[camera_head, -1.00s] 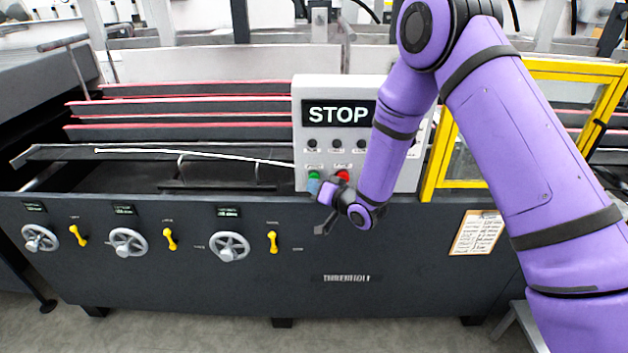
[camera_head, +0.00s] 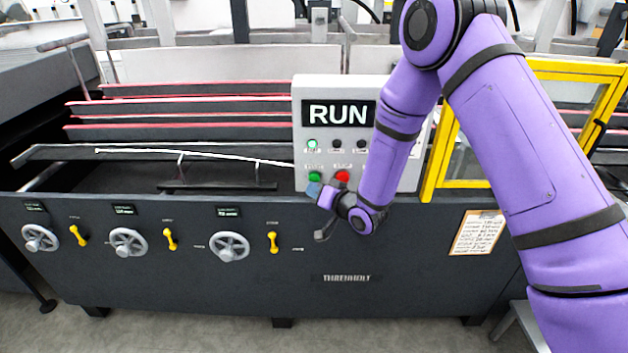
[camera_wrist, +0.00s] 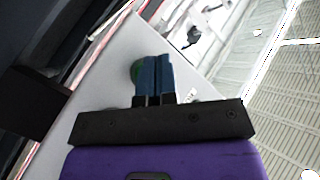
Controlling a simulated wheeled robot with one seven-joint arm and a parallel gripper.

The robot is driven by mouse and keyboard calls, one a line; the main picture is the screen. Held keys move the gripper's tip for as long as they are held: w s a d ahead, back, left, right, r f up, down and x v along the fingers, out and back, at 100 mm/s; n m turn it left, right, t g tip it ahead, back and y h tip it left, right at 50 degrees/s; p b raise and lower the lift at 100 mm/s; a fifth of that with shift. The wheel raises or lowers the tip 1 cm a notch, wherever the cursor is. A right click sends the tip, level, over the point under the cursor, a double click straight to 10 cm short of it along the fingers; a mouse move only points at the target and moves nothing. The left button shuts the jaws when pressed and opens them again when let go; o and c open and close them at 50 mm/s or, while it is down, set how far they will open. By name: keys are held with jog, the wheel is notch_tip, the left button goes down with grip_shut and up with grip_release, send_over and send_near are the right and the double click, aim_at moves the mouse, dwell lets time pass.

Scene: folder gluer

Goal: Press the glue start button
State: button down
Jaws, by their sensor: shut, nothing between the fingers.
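The control panel (camera_head: 306,95) is a pale box on the machine, and its display (camera_head: 338,113) reads RUN. A green lamp (camera_head: 312,144) is lit below the display. The green button (camera_head: 314,176) is at the panel's lower left, beside a red button (camera_head: 342,177). My gripper (camera_head: 313,189) is shut and empty, its blue fingertips just below the green button. In the wrist view my shut fingers (camera_wrist: 154,76) overlap the green button (camera_wrist: 136,70) and hide part of it. I cannot tell whether they touch it.
A yellow guard frame (camera_head: 437,160) stands right of the panel. Handwheels (camera_head: 128,242) and yellow levers (camera_head: 170,239) line the dark machine front (camera_head: 300,280). A clipboard (camera_head: 477,232) hangs at the right. The floor in front is clear.

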jog(key=shift+s, duration=0.1)
jog(key=s, duration=0.5)
jog(key=shift+a, duration=0.1)
dwell(0.5)
jog(key=shift+w, duration=0.1)
jog(key=s+d+r+g+h, duration=0.15)
jog(key=d+r+h, duration=0.25)
jog(key=d+r, duration=0.6)
jog(key=s+d+r+h, duration=0.2)
jog(key=d+r+h, duration=0.2)
jog(key=d+r, duration=0.6)
jog(key=s+d+r+g+h, duration=0.1)
jog(key=s+d+r, duration=0.2)
jog(key=s, duration=0.6)
jog(key=s+d+r+g+h, duration=0.1)
jog(key=s+r, duration=0.4)
jog(key=s, duration=0.5)
jog(key=s+d+r+m+g+h, duration=0.1)
jog(key=s+d+r+g, duration=0.2)
jog(key=s, duration=0.6)
jog(key=shift+s+d+r, duration=0.4)
jog(key=shift+d+r, duration=0.15)
jog(key=shift+d, duration=0.4)
